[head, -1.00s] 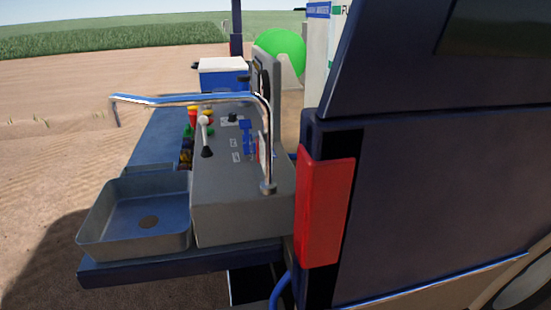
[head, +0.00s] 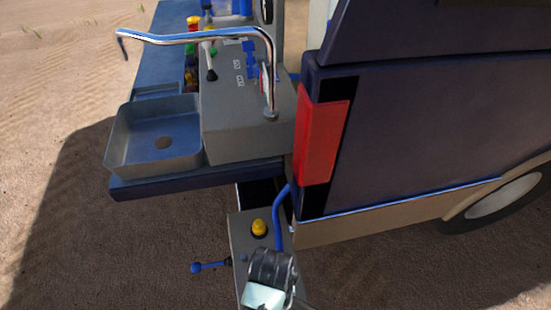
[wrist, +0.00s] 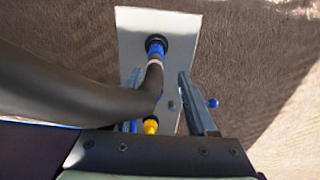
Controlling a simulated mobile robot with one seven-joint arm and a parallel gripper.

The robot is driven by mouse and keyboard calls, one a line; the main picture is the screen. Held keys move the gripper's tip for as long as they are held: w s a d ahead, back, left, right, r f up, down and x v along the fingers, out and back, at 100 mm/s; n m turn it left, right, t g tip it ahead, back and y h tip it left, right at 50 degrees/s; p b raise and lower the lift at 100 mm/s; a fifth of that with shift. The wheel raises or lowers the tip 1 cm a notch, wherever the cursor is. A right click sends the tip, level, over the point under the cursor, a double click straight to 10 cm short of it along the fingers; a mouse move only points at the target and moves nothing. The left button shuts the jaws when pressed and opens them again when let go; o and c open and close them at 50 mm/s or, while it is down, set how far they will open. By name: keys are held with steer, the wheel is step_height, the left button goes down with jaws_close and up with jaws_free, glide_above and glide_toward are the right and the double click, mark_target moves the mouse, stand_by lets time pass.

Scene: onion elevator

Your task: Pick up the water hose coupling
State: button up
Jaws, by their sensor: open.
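The water hose coupling (wrist: 156,46) is a blue fitting in a black ring on a grey panel (wrist: 185,25), at the top centre of the wrist view. A thick dark hose curves from the left edge to it and passes in front of my left finger. My gripper (wrist: 160,76) is open and empty. Its fingers point toward the coupling, which lies beyond the fingertips. In the head view my gripper's dark wrist part (head: 272,268) is over the grey box (head: 242,240) at the bottom, hiding the coupling there.
A yellow knob (head: 259,228) and a blue lever (head: 197,267) are on the grey box. A blue hose (head: 280,212) runs down beside the vehicle's dark side (head: 420,130). A metal basin (head: 125,150) and chrome rail (head: 190,38) are above left. Sandy ground lies left.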

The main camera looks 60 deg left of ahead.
steer(key=shift+w+a+f, duration=0.1)
steer(key=shift+w+f, duration=0.15)
steer(key=shift+f, duration=1.25)
steer(key=shift+w+a+f, duration=0.1)
steer(key=shift+w+f, duration=0.1)
steer(key=shift+f, duration=1.3)
jaws_close()
